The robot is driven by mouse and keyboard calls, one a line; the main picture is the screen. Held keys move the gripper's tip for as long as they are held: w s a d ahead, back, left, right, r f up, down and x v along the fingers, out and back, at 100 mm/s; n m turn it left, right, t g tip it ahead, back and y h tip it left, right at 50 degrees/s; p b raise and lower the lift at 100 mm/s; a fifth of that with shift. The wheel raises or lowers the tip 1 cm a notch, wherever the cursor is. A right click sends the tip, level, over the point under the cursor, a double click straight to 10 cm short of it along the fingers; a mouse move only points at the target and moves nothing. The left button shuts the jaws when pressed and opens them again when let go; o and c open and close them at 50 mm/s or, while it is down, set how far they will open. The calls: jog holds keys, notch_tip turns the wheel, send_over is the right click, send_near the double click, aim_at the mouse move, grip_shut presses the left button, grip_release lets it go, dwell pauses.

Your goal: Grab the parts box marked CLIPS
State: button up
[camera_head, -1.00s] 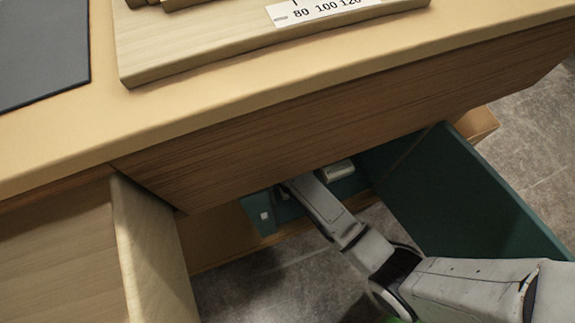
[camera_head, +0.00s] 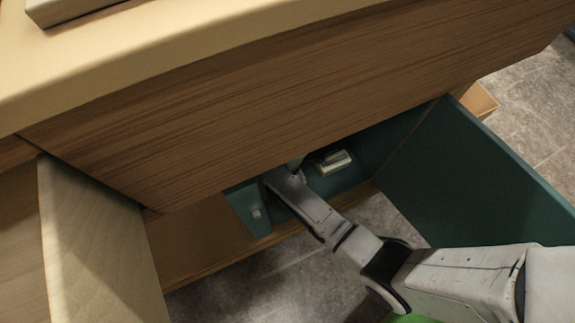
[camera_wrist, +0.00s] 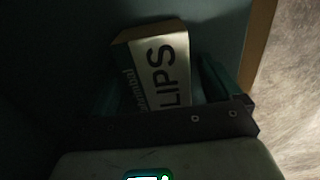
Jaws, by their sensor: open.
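The parts box (camera_wrist: 165,75) shows in the wrist view as a pale box with brown and dark edges. My gripper (camera_wrist: 160,80) is open, with one teal-dark finger on each side of the box. I cannot tell whether either finger touches it. In the head view, my arm reaches under the counter into the teal compartment, and the gripper end is mostly hidden there. A pale boxy object (camera_head: 334,163) lies to its right inside.
A teal door panel (camera_head: 470,180) stands open to the right of my arm. The wooden counter front (camera_head: 250,110) overhangs the compartment. A pale wooden panel (camera_head: 95,240) sticks out at left. Grey floor (camera_head: 260,285) is clear below.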

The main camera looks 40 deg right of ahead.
jog(key=c, duration=1.1)
